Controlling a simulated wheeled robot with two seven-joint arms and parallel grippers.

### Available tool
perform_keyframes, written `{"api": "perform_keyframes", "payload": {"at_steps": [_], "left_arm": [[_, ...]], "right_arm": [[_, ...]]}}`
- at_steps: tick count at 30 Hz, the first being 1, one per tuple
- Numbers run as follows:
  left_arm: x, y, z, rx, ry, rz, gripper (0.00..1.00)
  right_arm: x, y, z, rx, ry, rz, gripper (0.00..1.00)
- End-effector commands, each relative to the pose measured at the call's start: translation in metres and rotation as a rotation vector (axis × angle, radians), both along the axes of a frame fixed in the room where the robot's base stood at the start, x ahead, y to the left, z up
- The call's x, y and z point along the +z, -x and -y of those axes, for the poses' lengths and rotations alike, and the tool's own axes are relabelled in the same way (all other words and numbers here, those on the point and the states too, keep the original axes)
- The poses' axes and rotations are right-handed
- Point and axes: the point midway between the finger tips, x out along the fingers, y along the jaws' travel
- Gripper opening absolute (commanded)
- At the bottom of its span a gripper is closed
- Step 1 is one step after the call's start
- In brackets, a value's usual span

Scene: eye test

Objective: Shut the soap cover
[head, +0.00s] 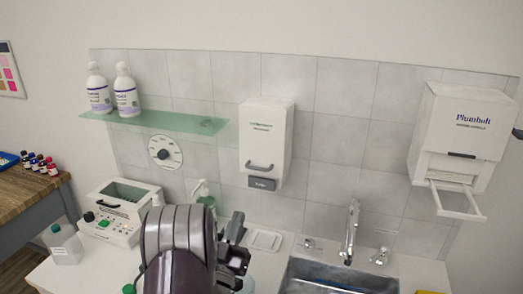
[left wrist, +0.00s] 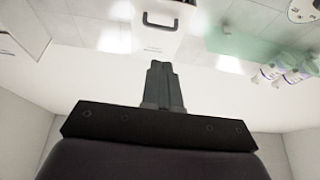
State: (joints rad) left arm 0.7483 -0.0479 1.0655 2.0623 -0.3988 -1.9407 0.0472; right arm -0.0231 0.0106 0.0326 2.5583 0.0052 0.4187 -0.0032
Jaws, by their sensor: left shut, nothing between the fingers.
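A white wall dispenser (head: 265,135) hangs on the tiles in the middle of the head view. Its front cover carries a dark handle (head: 260,167), and a grey block (head: 262,184) sits below. The cover looks closed or nearly so; I cannot tell if a gap remains. In the left wrist view, which is upside down, the handle (left wrist: 160,20) shows at the top. My left gripper (head: 236,226) is below and slightly left of the dispenser, apart from it in the head view. Its fingers (left wrist: 162,68) are together and empty. My right gripper is not in view.
A glass shelf (head: 155,122) with two white bottles is left of the dispenser. A white box (head: 465,115) at right has a frame (head: 460,203) sticking out. Below are a sink (head: 330,285), a faucet (head: 350,232) and a white appliance (head: 115,213).

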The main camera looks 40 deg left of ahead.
Motion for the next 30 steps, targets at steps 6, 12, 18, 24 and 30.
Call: {"api": "perform_keyframes", "payload": {"at_steps": [6,12,18,24,30], "left_arm": [[0.019,-0.009,-0.001,-0.002,-0.049,0.059,0.0],[0.04,-0.044,-0.012,-0.003,-0.049,0.059,0.0],[0.06,-0.08,-0.024,-0.003,-0.047,0.059,0.0],[0.049,-0.107,-0.034,-0.002,-0.046,0.057,0.0],[0.045,-0.116,-0.037,0.0,-0.047,0.058,0.0]], "right_arm": [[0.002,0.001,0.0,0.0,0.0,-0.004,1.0],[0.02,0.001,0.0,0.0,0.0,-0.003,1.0],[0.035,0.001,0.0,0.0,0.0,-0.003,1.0],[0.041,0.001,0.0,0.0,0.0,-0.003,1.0],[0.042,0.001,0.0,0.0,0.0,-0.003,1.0]]}}
